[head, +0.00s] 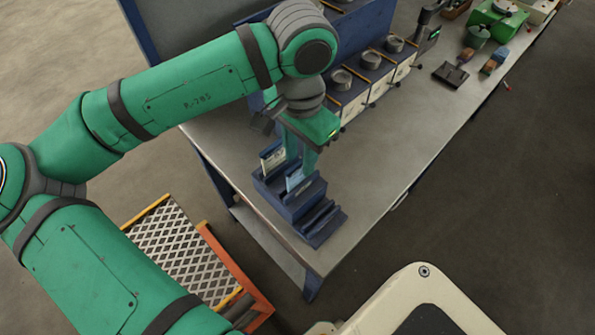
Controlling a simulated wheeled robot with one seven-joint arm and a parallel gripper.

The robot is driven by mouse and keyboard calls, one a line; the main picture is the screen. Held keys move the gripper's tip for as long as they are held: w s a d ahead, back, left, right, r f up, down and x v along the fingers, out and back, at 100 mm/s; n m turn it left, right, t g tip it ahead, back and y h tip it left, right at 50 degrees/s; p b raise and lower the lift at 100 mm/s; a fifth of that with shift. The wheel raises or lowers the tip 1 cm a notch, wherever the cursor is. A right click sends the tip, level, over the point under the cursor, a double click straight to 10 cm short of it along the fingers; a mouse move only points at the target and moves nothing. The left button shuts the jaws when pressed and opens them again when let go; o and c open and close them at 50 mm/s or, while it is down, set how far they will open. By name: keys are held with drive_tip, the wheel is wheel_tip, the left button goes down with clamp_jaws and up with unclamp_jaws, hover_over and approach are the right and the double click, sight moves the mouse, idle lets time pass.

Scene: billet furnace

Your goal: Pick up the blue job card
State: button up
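The blue job card (295,181) is a pale blue upright piece standing in a slot of a dark blue stepped rack (284,205) near the front end of the workbench. My gripper (301,167) points down right over this card. Its two green fingers stand apart with a gap between them, so it looks open. The lower parts of the fingers are close to the card's top; whether they touch it I cannot tell. The fingers and hand hide part of the card and rack.
A whitish card (272,160) stands in the rack's rear slot, close to the fingers. Round tins on stands (341,78) line the bench's back. The bench top (385,150) right of the rack is clear.

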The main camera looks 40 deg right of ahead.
sight(294, 176)
drive_tip(key=shift+s+d+f, duration=0.1)
drive_tip(key=shift+f, duration=0.2)
drive_tip(key=f, duration=0.4)
drive_tip(key=shift+w+f, duration=0.25)
drive_tip(key=shift+f, duration=0.15)
drive_tip(key=shift+c, duration=0.2)
clamp_jaws()
